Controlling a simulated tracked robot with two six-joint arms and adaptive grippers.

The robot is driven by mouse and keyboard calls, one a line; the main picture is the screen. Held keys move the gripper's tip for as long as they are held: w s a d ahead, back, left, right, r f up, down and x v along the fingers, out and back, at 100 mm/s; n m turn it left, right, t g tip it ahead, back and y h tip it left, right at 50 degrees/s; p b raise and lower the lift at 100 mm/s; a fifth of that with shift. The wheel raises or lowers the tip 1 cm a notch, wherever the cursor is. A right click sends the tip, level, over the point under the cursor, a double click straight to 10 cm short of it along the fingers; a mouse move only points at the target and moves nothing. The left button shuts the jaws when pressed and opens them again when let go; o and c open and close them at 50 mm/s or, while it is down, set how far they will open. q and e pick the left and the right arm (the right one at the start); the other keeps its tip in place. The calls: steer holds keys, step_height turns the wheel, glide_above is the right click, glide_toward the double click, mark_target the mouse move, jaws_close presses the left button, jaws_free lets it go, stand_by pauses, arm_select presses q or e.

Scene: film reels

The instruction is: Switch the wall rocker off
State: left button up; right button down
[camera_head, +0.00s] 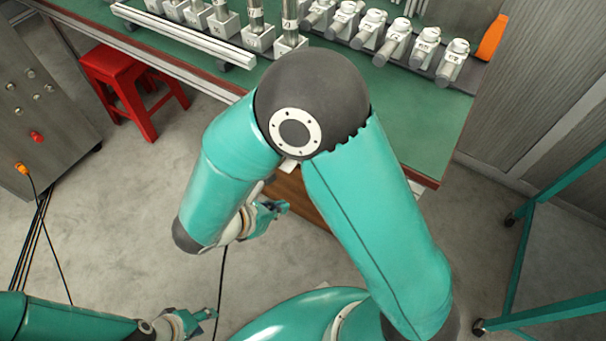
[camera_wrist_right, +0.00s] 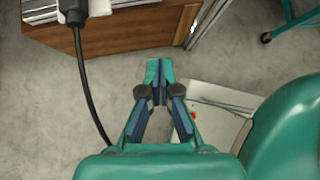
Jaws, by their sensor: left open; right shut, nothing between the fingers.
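I cannot make out a wall rocker in either view. My right gripper (camera_head: 276,208) hangs below my raised right arm in the head view, over the floor beside the bench's wooden side. In the right wrist view its fingers (camera_wrist_right: 158,75) are together with nothing between them. A white box-like fitting (camera_wrist_right: 98,8) with a black plug and cable shows at the wrist view's top left, at the wooden side; whether it carries a rocker cannot be told. My left gripper (camera_head: 205,316) is open and empty, low over the floor at the bottom left.
A green-topped bench (camera_head: 410,130) with metal blocks and cylinders stands at the back. A red stool (camera_head: 125,75) is left of it. A grey panel (camera_head: 40,110) with knobs and cables stands far left. A teal frame (camera_head: 525,250) on castors is right. Floor between is free.

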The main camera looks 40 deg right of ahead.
arm_select(q)
steer(key=shift+f+b, duration=0.3)
steer(key=shift+f, duration=0.45)
arm_select(e)
steer(key=w+r, duration=0.1)
steer(key=w+r+n+t+h, duration=0.1)
steer(key=w+r+t, duration=0.1)
steer(key=shift+a+r+h, duration=0.2)
steer(key=shift+r+h, duration=0.1)
steer(key=shift+r, duration=0.1)
steer(key=shift+s, duration=0.1)
arm_select(q)
steer(key=shift+f+b, duration=0.9)
steer(key=shift+b, duration=0.05)
arm_select(e)
steer(key=w+d+r+x, duration=0.1)
steer(key=r+x, duration=0.1)
steer(key=x, duration=1.1)
steer(key=shift+d+r, duration=0.2)
arm_select(q)
steer(key=shift+r, duration=0.1)
